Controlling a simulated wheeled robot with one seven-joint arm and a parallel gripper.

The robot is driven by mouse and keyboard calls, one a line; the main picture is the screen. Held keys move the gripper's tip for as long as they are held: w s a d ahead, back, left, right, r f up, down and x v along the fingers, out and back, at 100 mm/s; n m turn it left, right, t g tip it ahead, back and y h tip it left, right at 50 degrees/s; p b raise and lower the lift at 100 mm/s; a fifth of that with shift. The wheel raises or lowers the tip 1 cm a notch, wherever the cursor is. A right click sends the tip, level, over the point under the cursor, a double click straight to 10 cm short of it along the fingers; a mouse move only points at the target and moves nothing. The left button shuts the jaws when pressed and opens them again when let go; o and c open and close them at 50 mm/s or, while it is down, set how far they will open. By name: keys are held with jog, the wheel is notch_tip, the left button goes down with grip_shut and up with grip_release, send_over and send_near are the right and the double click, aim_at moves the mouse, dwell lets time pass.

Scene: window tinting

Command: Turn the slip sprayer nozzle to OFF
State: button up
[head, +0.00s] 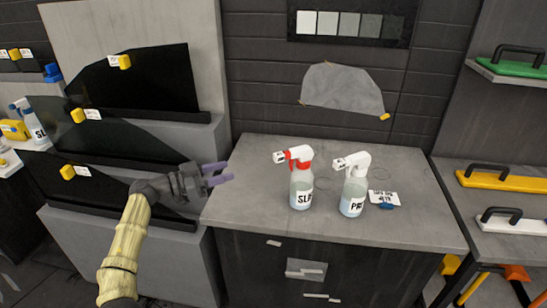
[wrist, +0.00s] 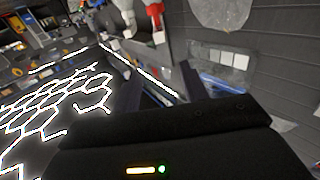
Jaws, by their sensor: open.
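The slip sprayer (head: 301,191) stands upright on the grey counter, with pale liquid, a label reading "SL…" and a red and white spray head. Its white nozzle (head: 280,157) points left; the marking on it is too small to read. My gripper (head: 220,174) is open and empty, left of the slip sprayer and clear of it, over the counter's left edge. In the wrist view the fingers (wrist: 160,85) are apart, with nothing between them.
A second sprayer (head: 353,192) with a white head and a label starting "PR" stands just right of the slip sprayer. A small card (head: 383,197) lies right of it. The counter (head: 250,205) is clear on its left. Dark film panels (head: 135,80) stand behind my arm.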

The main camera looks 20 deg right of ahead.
aim_at(274, 157)
jog(key=d+p, duration=0.4)
jog(key=d, duration=1.1)
jog(key=shift+w+d+r, duration=0.1)
jog(key=shift+d, duration=0.7)
grip_shut()
